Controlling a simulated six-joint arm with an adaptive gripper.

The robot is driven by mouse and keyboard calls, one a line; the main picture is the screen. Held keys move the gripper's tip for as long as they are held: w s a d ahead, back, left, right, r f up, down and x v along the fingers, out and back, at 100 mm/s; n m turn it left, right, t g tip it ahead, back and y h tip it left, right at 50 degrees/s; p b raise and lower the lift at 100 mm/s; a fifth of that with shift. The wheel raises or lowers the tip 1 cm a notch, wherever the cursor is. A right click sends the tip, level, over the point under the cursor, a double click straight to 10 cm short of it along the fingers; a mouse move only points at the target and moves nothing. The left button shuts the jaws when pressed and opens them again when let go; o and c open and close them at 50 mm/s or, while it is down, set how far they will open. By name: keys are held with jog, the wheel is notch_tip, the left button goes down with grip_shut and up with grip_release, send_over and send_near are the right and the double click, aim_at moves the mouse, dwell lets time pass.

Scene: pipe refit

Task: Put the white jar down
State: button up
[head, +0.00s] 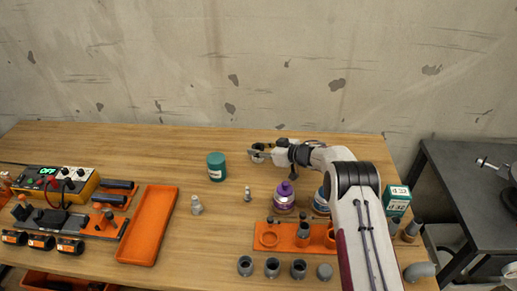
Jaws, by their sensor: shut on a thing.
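My gripper (257,153) is over the back middle of the wooden table, reaching left from the arm. It is shut on a small pale thing, which looks like the white jar (258,147); my fingers hide much of it. Its height above the table is hard to tell from this view. A teal jar (216,167) stands upright on the table to the left of my gripper, apart from it.
A purple bottle (284,197) and a blue-and-white container (321,201) stand in front of my gripper. An orange holder (281,236), grey pipe pieces (272,268) and an orange tray (150,225) lie nearer the front. The table's back left (130,150) is clear.

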jog(key=o, duration=1.2)
jog(key=shift+c, duration=0.2)
jog(key=shift+r, duration=0.1)
jog(key=shift+d, duration=0.1)
jog(key=shift+s+d+r, duration=0.35)
jog(key=shift+s+d, duration=0.05)
jog(key=shift+d, duration=0.1)
jog(key=shift+v, duration=3)
